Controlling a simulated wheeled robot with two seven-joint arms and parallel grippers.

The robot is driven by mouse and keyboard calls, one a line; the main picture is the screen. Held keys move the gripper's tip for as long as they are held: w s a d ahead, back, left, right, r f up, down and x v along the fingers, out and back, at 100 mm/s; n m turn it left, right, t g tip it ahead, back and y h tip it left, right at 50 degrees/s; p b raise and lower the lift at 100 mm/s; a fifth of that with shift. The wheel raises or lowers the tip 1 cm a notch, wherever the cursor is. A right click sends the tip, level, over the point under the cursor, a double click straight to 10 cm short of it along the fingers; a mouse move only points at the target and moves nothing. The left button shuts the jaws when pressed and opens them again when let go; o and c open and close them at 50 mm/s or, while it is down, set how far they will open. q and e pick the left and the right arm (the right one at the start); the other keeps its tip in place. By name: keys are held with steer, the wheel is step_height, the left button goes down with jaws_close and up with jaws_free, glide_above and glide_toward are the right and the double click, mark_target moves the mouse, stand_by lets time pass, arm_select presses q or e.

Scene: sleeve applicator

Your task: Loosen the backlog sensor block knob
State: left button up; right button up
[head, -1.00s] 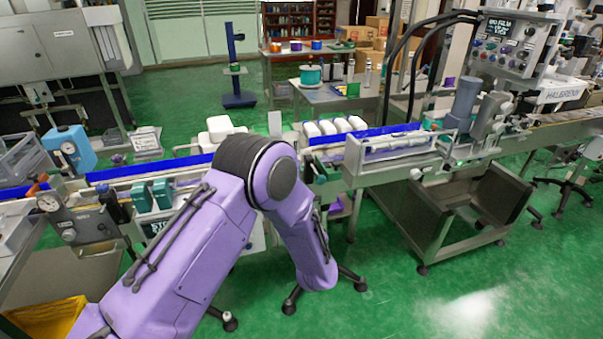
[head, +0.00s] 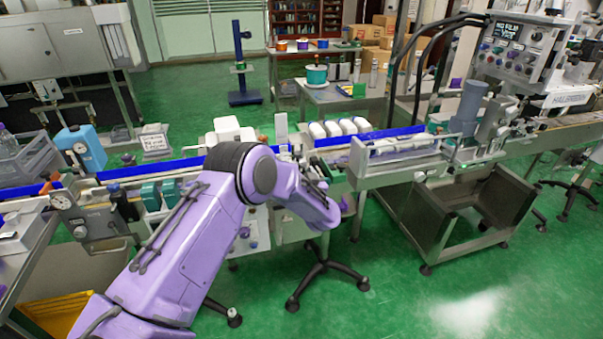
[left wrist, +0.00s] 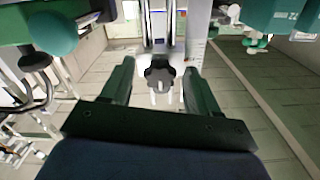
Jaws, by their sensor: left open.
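In the left wrist view a black lobed knob (left wrist: 159,73) sits below a pale metal bracket (left wrist: 160,30) at the top middle. My left gripper (left wrist: 158,84) has its two dark green fingers apart, one on each side of the knob, with visible gaps and no clear contact. In the head view my purple left arm reaches to the near side of the conveyor's middle. The gripper's fingers and the knob cannot be made out there. My right gripper is not in view.
A blue-edged conveyor (head: 120,172) runs across the scene, with white packs (head: 335,127) on it. A dial gauge (head: 61,200) and green blocks (head: 151,195) stand left of my arm. A steel bin (head: 480,210) stands right. Green floor is free at lower right.

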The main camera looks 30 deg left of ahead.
arm_select(q)
steer(key=c, duration=1)
steer(key=shift+c, duration=0.2)
steer(key=shift+f+n+b, duration=0.15)
steer(key=shift+n+b, duration=0.8)
steer(key=shift+n, duration=0.15)
steer(key=shift+n+b, duration=11.65)
steer(key=shift+n, duration=1.15)
steer(key=shift+r, duration=0.2)
